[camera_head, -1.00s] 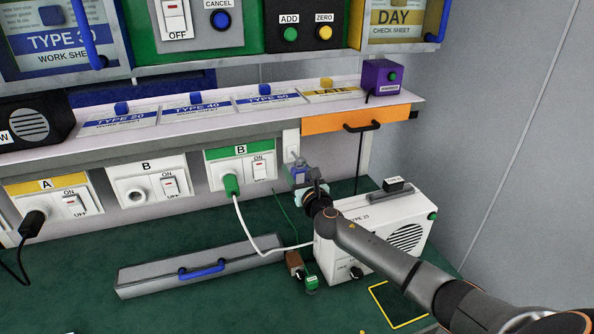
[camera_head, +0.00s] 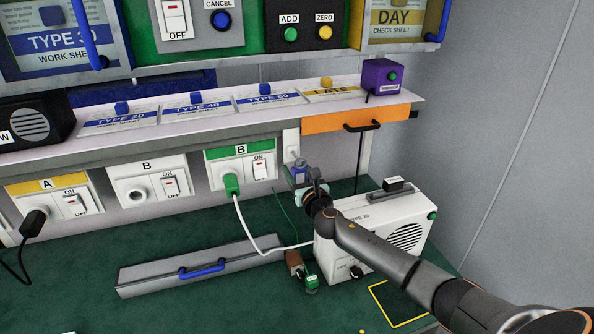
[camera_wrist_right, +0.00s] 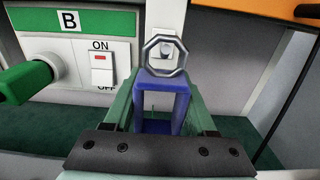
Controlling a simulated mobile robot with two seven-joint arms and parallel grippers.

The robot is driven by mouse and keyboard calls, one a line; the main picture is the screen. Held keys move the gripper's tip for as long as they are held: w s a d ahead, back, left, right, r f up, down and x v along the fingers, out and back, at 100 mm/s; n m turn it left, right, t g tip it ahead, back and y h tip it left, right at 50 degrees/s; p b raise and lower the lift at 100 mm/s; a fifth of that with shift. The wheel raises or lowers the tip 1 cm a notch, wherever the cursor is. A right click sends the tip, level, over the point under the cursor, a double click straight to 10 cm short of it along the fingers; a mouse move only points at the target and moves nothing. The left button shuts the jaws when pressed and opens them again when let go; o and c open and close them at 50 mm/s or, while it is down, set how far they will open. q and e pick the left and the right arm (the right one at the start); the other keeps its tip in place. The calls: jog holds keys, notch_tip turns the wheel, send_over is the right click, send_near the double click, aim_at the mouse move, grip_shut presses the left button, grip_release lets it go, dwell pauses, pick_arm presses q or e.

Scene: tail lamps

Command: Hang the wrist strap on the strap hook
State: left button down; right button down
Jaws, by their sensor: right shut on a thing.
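The wrist strap (camera_wrist_right: 162,88) shows as a blue band with an octagonal metal ring at its top. My right gripper (camera_wrist_right: 160,108) is shut on the blue band, and the ring stands upright above the fingers. In the head view the blue strap (camera_head: 300,172) is at the tip of my right arm, just in front of the white post below the shelf. The strap hook (camera_wrist_right: 167,33) seems to be the small fitting on the white plate behind the ring, partly hidden. I cannot tell whether the ring touches it. My left gripper is not in view.
A green-labelled B switch panel (camera_head: 240,165) with a green plug is left of the strap. An orange drawer (camera_head: 356,119) is up to the right. A white box with a speaker grille (camera_head: 405,236) stands below my right arm. A grey lidded case (camera_head: 200,268) lies on the green bench.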

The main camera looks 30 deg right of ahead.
jog(key=shift+w+d, duration=0.1)
jog(key=shift+w, duration=0.05)
jog(key=shift+w+d, duration=0.1)
jog(key=shift+w, duration=0.35)
jog(key=shift+s, duration=0.2)
jog(key=shift+s, duration=0.4)
jog(key=shift+f, duration=0.1)
dwell(0.9)
